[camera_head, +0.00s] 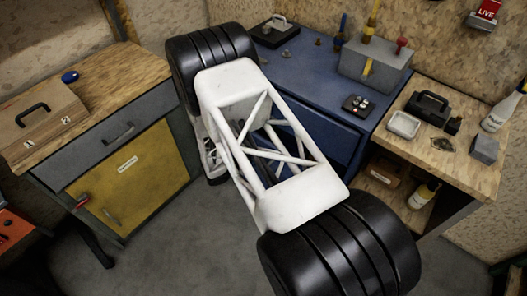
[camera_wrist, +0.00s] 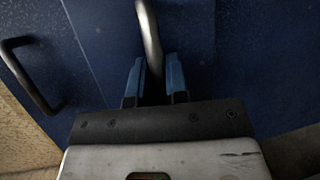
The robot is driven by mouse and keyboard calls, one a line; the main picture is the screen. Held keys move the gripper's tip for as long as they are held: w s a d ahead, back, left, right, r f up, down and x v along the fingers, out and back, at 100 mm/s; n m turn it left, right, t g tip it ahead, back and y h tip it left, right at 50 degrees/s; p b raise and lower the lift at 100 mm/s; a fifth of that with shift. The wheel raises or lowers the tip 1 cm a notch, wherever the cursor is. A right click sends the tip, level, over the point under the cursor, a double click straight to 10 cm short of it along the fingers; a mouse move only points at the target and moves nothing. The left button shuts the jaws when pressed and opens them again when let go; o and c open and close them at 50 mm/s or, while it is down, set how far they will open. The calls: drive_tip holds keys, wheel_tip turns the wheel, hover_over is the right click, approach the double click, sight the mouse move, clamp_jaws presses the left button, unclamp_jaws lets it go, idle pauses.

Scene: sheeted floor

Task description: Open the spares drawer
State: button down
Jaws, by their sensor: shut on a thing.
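In the wrist view my gripper (camera_wrist: 156,80) has its two blue fingers closed on either side of a curved metal bar handle (camera_wrist: 150,38). The handle is on a dark blue front (camera_wrist: 215,40). No label shows there, so I cannot tell whether it is the spares drawer, or whether it stands open. In the head view the blue bench (camera_head: 312,72) is at the back centre, and its front (camera_head: 340,142) is partly hidden behind my white arm. My gripper is hidden there too.
A second, dark handle (camera_wrist: 32,75) is on blue at left in the wrist view. In the head view a wood-topped cabinet (camera_head: 120,75) with a grey drawer and yellow door stands left. A shelf bench (camera_head: 470,165) stands right. Grey floor (camera_head: 185,245) is open in front.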

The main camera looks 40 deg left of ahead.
drive_tip(key=s, duration=2)
drive_tip(key=shift+s, duration=0.4)
drive_tip(key=c, duration=1.1)
unclamp_jaws()
drive_tip(key=shift+s, duration=0.1)
